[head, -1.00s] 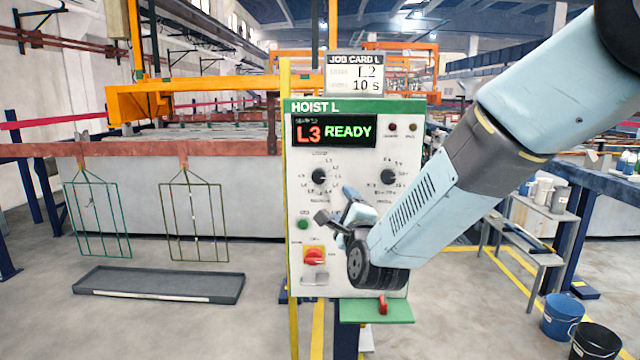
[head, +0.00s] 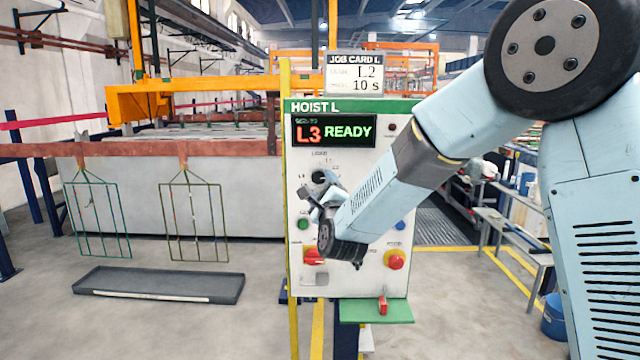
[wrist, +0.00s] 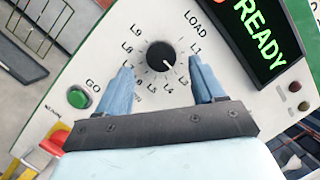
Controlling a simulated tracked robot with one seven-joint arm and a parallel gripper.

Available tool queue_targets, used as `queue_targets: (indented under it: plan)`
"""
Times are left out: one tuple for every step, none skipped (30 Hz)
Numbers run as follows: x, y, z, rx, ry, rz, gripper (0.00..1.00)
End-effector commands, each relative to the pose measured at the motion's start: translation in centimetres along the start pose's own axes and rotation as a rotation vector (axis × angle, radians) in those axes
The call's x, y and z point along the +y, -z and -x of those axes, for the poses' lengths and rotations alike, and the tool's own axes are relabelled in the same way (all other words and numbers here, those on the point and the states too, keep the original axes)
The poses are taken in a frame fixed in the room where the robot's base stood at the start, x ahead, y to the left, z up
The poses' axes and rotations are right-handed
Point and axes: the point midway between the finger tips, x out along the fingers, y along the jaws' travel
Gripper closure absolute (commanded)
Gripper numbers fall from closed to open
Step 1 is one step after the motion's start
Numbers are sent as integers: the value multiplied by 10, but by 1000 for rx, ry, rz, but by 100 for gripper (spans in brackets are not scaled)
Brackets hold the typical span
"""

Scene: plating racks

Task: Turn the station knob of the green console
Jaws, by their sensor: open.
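The green-trimmed console (head: 300,270) labelled HOIST L stands upright in the middle of the head view. Its display (head: 333,131) reads L3 READY. The black station knob (head: 318,177) is on the upper left of the panel, partly covered by my gripper (head: 318,195). In the wrist view the station knob (wrist: 158,56) lies inside a dial marked LOAD and L numbers; its white mark points lower right, about toward L3. My gripper (wrist: 160,68) is open there, one finger on each side of the knob. Whether the fingers touch it is unclear.
A job card (head: 355,73) on top of the console reads L2, 10 s. A green button (head: 303,224), a red switch (head: 314,256), a blue button (head: 400,225) and a red button (head: 396,260) share the panel. My arm hides the panel's right dial.

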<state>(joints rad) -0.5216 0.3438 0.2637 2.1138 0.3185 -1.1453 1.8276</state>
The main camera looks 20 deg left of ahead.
Motion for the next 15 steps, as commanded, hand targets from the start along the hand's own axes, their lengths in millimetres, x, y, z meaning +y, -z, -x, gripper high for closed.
queue_targets:
  plan:
    - [0, 0, -8, 0, 1, 0, 32]
    - [0, 0, -12, 0, 1, 0, 32]
    - [0, 0, -16, 0, 1, 0, 32]
    - [0, 0, -19, 0, 1, 0, 32]
    - [0, 0, -22, 0, 0, 0, 32]
    - [0, 0, -25, 0, 1, 0, 32]
    - [0, 0, -27, 0, 1, 0, 32]
    - [0, 0, -28, 0, 1, 0, 32]
    - [0, 0, -30, 0, 1, 0, 32]
    - [0, 0, -31, 0, 0, 1, 32]
    - [0, 0, -31, 0, 0, 1, 32]
    - [0, 0, -32, 0, 0, 1, 32]
    - [0, 0, -32, 0, 0, 1, 32]
    - [0, 0, -32, 1, 0, 1, 32]
    - [0, 0, -32, 1, 0, 1, 32]
